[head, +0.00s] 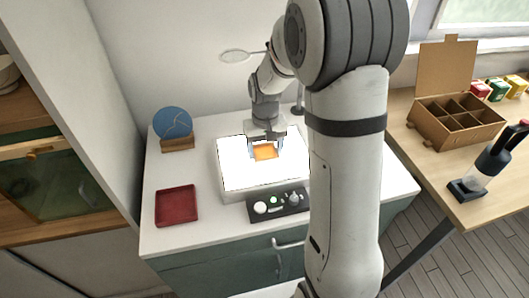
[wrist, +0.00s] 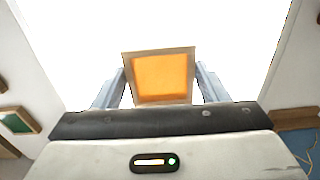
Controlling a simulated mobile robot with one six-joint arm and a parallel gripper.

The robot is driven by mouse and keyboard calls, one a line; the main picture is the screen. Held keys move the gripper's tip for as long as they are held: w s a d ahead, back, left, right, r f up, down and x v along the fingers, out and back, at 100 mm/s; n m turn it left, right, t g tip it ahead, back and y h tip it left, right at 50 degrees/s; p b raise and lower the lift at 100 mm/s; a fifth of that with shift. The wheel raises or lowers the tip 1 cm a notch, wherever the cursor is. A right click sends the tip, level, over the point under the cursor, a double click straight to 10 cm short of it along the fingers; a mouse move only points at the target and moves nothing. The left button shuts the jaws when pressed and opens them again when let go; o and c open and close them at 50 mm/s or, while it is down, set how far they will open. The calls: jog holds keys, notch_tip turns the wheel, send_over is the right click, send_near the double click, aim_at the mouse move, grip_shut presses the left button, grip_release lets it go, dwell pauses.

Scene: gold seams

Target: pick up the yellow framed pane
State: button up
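The yellow framed pane (head: 265,152) lies on the bright white light box (head: 232,186) on the counter. In the wrist view the pane (wrist: 160,78) is an orange-yellow square in a tan frame. My gripper (head: 266,150) is low over the light box at the pane. In the wrist view its fingers stand to the left and right of the frame, with a small gap showing on each side. The fingers are apart and the gripper is open. The fingertips' exact height against the pane is hard to tell in the glare.
A red tray (head: 177,206) lies to the left, and a blue disc on a wooden stand (head: 177,144) stands behind it. A black strip with small items (head: 280,204) sits at the light box's front. A divided cardboard box (head: 455,118) stands on the right table.

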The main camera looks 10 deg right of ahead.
jog(key=c, duration=0.6)
